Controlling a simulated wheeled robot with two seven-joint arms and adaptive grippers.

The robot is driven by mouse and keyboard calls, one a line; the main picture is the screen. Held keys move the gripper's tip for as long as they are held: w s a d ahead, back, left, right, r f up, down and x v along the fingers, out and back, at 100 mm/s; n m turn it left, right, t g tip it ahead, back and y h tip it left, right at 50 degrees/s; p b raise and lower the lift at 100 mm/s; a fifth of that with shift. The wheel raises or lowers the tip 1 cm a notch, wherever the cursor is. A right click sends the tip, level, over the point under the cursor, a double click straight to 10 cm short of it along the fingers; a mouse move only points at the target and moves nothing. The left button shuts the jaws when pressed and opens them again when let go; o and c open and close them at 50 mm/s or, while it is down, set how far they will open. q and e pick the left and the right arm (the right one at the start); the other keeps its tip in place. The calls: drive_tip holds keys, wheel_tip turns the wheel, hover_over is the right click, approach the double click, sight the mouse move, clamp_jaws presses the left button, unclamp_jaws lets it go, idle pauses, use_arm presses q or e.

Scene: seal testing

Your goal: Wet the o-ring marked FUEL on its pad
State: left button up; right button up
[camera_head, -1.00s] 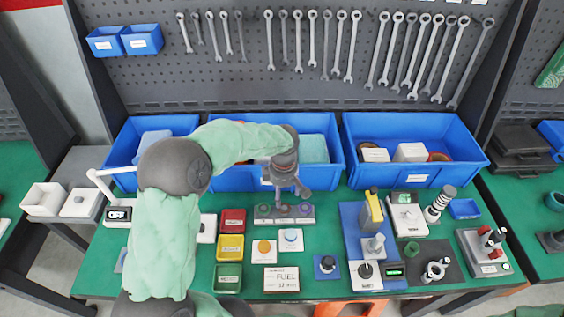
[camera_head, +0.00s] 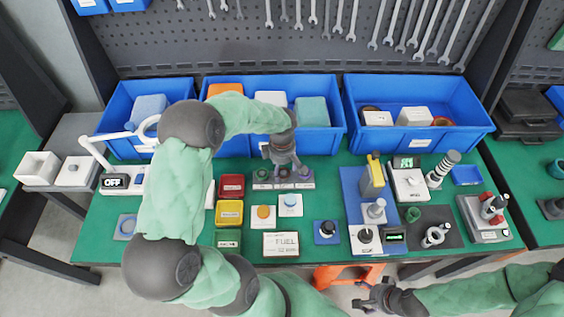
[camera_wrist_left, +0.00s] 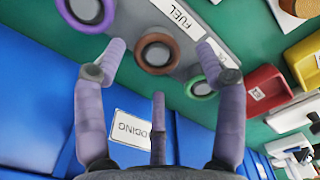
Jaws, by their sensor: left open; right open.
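A grey bar (camera_head: 273,186) holds three rings, which show larger in the left wrist view. They are a purple ring (camera_wrist_left: 87,9), a brown ring (camera_wrist_left: 157,53) in the middle and a green ring (camera_wrist_left: 200,88). A white label reading FUEL (camera_wrist_left: 183,20) is on the bar beside the brown ring. My left gripper (camera_head: 284,167) is open and empty above the bar, with its fingers (camera_wrist_left: 160,55) around the brown ring's place in the picture; contact cannot be told. A white card (camera_head: 281,244) reads FUEL. My right gripper (camera_head: 375,298) is open and empty by the front edge.
Blue bins (camera_head: 337,140) line the back. Bottles and instruments crowd the right.

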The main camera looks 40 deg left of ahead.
use_arm(q)
drive_tip(key=shift+f, duration=0.4)
drive_tip(key=shift+d, duration=0.1)
drive_tip(key=c, duration=1.1)
drive_tip(key=o, duration=0.3)
drive_tip(key=shift+c, duration=0.4)
